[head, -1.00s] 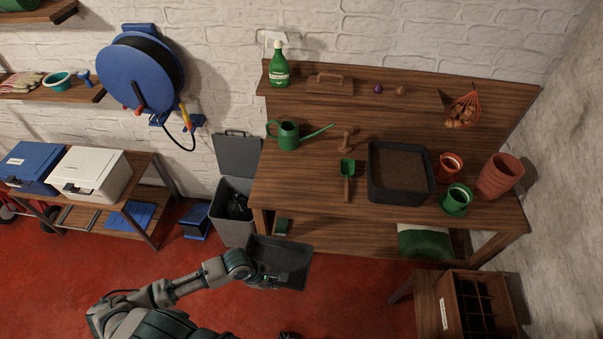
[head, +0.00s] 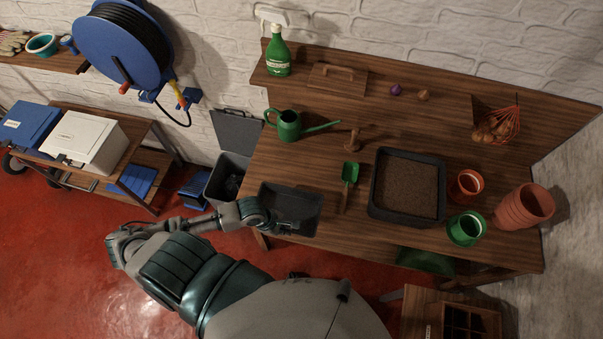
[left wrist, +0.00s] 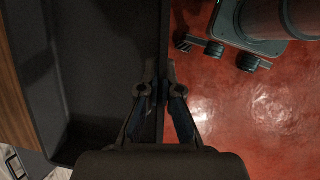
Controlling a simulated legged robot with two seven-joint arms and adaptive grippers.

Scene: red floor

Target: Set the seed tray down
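The seed tray is an empty dark grey tray (head: 296,208) at the front left of the wooden bench (head: 335,222) in the head view. It overlaps the bench's front edge in the picture; I cannot tell whether it touches the top. My left gripper (head: 270,224) is at the tray's near side. In the left wrist view the gripper (left wrist: 158,88) is shut on the rim of the tray (left wrist: 105,75), with red floor to the right of that rim and wood to the left of the tray. My right gripper does not show.
A soil-filled black tray (head: 441,190), a green trowel (head: 349,174), a dibber (head: 352,140), a watering can (head: 289,126) and several pots (head: 523,206) stand on the bench. A grey bin (head: 228,180) stands left of it.

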